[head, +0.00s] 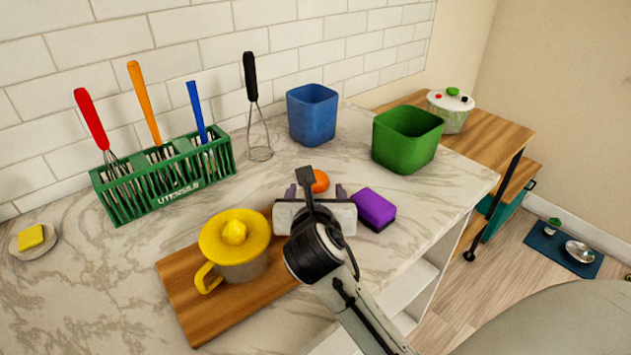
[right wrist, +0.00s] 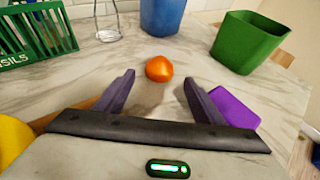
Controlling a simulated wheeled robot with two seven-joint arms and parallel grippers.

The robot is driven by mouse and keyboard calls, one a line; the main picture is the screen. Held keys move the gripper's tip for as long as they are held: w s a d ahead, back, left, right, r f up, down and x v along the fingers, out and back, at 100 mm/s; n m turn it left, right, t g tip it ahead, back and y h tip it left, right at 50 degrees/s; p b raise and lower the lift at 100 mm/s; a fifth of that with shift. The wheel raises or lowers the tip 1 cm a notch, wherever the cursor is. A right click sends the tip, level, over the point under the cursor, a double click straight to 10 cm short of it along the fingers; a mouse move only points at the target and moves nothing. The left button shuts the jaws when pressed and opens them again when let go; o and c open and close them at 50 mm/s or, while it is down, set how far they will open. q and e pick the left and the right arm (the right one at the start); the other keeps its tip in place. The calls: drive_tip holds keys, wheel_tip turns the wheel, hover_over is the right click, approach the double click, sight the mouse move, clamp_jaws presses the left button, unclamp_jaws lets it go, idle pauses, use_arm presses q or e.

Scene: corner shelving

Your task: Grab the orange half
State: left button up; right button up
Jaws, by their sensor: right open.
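The orange half (head: 320,181) lies on the marble counter, partly hidden behind my right gripper in the head view. In the right wrist view the orange half (right wrist: 159,69) looks like a rounded orange dome, ahead of the fingertips and roughly midway between them. My right gripper (head: 318,190) is open and empty, low over the counter, with its two purple-grey fingers apart (right wrist: 159,78). The gripper does not touch the orange half. My left gripper is not in view.
A purple sponge (head: 373,209) lies just right of the gripper. A yellow juicer (head: 236,245) stands on a wooden board (head: 183,306) at left. Blue (head: 312,115) and green (head: 406,139) bins stand behind. A green utensil rack (head: 165,184) holds several tools. A whisk (head: 254,120) stands by the wall.

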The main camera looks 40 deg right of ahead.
sight(322, 183)
drive_tip(key=x, duration=0.7)
drive_tip(key=shift+w+r, duration=0.1)
drive_tip(key=shift+r, duration=0.15)
drive_tip(key=c, duration=0.8)
